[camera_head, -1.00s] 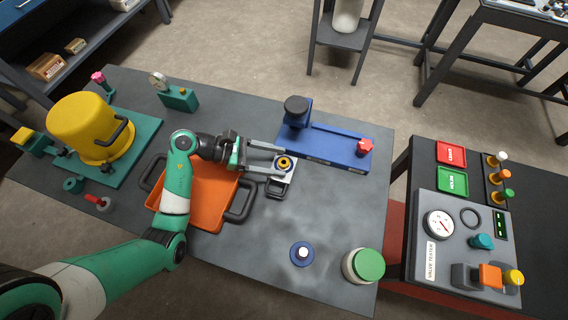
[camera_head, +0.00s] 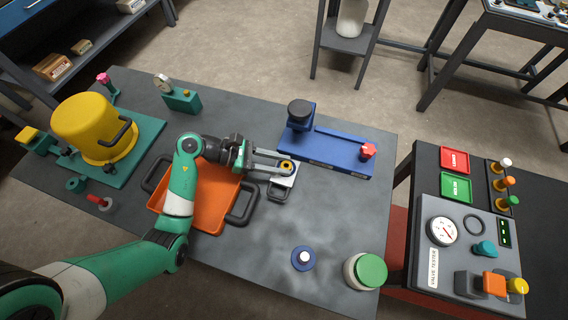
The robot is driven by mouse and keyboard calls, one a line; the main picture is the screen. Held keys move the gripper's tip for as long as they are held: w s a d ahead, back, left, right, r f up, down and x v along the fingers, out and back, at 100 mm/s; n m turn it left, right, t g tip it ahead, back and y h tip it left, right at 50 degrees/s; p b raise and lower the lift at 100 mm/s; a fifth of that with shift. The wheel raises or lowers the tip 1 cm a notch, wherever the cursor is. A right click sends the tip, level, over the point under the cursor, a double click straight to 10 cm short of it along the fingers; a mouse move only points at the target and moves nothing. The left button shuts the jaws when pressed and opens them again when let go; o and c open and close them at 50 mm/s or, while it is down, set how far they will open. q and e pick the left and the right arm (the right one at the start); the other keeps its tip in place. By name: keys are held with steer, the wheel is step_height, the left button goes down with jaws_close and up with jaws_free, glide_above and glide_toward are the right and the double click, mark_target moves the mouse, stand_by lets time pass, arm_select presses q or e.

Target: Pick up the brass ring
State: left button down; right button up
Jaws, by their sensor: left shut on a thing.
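The brass ring (camera_head: 286,167) is a small yellow-gold ring with a dark centre. It sits at the fingertips of my left gripper (camera_head: 285,168), above a small pale plate (camera_head: 284,181) on the grey table. My left gripper comes in from the left and is shut on the ring, with its fingers on either side of it. Whether the ring is clear of the plate cannot be told from this angle. My right gripper is not in view.
An orange tray (camera_head: 206,212) with dark handles lies under my left arm. A blue fixture (camera_head: 340,155) with a red knob stands just behind the gripper. A blue disc (camera_head: 303,258) and green-lidded jar (camera_head: 369,271) stand at the front right. The table's right middle is clear.

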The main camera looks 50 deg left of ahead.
arm_select(q)
steer(key=shift+r, duration=0.1)
steer(key=shift+r, duration=0.3)
step_height(320, 180, up, 3)
steer(key=shift+f+p, duration=0.1)
steer(key=shift+p, duration=1)
steer(key=s+d+r+p, duration=0.6)
steer(key=s+d+r, duration=0.2)
steer(key=d, duration=0.3)
steer(key=shift+s+r, duration=0.3)
steer(key=shift+r, duration=0.4)
